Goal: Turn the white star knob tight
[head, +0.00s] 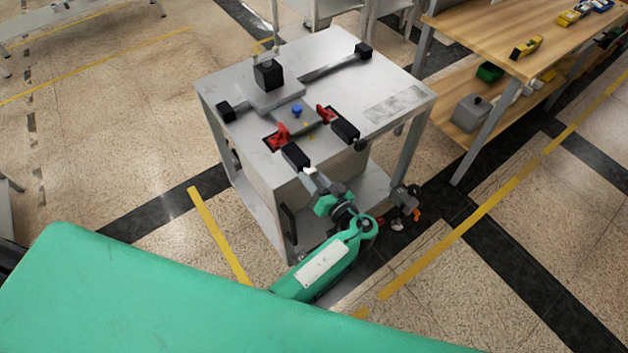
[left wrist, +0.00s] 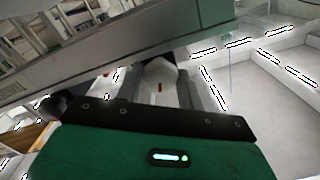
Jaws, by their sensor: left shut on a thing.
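The white star knob (left wrist: 160,76) shows in the left wrist view as a pale, blocky shape with a small red mark, between my fingers and just under a grey edge. In the head view, my left gripper (head: 318,184) is at the near side of the grey cart (head: 240,78), just below a black block. It is shut on the knob, of which only a small pale bit (head: 310,171) seems to show there. The fingers hide most of the knob, so I cannot tell how tight it sits. My right gripper is not in view.
The cart top holds two red clamps (head: 280,135), a blue knob (head: 296,109), a black block (head: 267,74) and black-ended bars. A wooden workbench (head: 490,40) with tools stands at the right. Yellow-lined floor lies open around the cart.

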